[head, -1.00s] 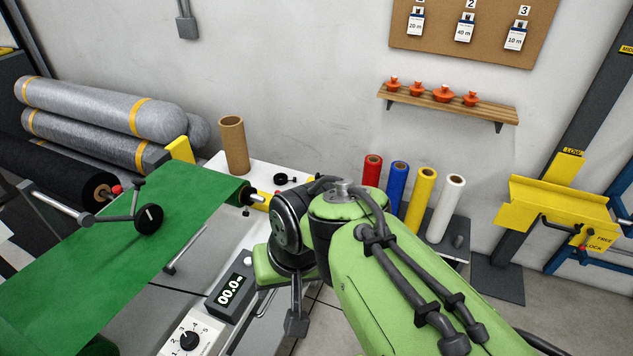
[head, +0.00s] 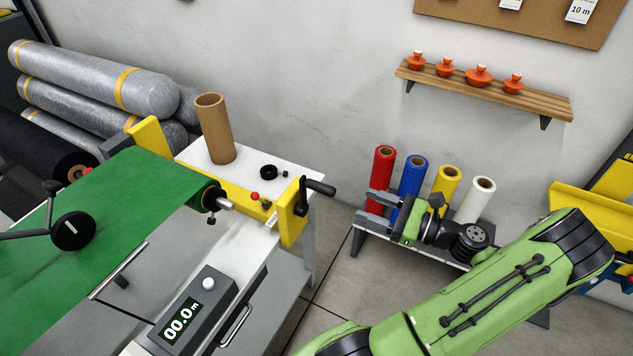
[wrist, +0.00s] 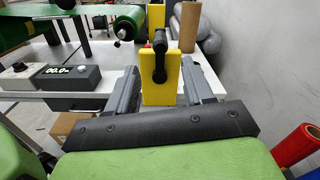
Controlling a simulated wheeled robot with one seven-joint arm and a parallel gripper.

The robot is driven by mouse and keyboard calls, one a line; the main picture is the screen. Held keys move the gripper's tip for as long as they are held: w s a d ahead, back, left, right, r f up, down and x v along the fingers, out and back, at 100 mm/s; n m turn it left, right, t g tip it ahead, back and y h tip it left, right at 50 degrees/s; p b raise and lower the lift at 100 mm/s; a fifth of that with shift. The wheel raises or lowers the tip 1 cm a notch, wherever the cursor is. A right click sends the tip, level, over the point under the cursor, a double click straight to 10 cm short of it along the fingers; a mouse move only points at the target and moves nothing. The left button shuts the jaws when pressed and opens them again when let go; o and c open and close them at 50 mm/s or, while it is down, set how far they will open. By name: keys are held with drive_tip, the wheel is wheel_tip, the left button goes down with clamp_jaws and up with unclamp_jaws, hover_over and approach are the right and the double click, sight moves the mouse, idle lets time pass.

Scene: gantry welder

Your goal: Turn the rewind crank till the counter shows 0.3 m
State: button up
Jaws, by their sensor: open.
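The rewind crank (head: 319,187) is a black arm with a black handle on a yellow bracket (head: 292,212) at the right end of the green roll's machine. The counter (head: 181,322) reads 00.0 m. My gripper (head: 369,208) is open and empty, to the right of the crank and apart from it, its fingers pointing left toward it. In the wrist view the crank (wrist: 159,48) appears between the finger lines of my gripper (wrist: 160,80), beyond the tips. The counter (wrist: 62,72) also shows there at the left.
Green sheet (head: 110,215) runs to a roll at the machine. A brown tube (head: 215,130) stands on the white table (head: 300,165). Red, blue, yellow and white rolls (head: 483,198) stand behind my gripper. A dial box (wrist: 22,75) sits left of the counter.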

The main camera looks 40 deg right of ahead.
sight(305, 181)
drive_tip(key=b+x, duration=0.1)
drive_tip(key=x, duration=1.3)
drive_tip(key=shift+w+a+b, duration=0.1)
drive_tip(key=shift+b, duration=0.3)
clamp_jaws()
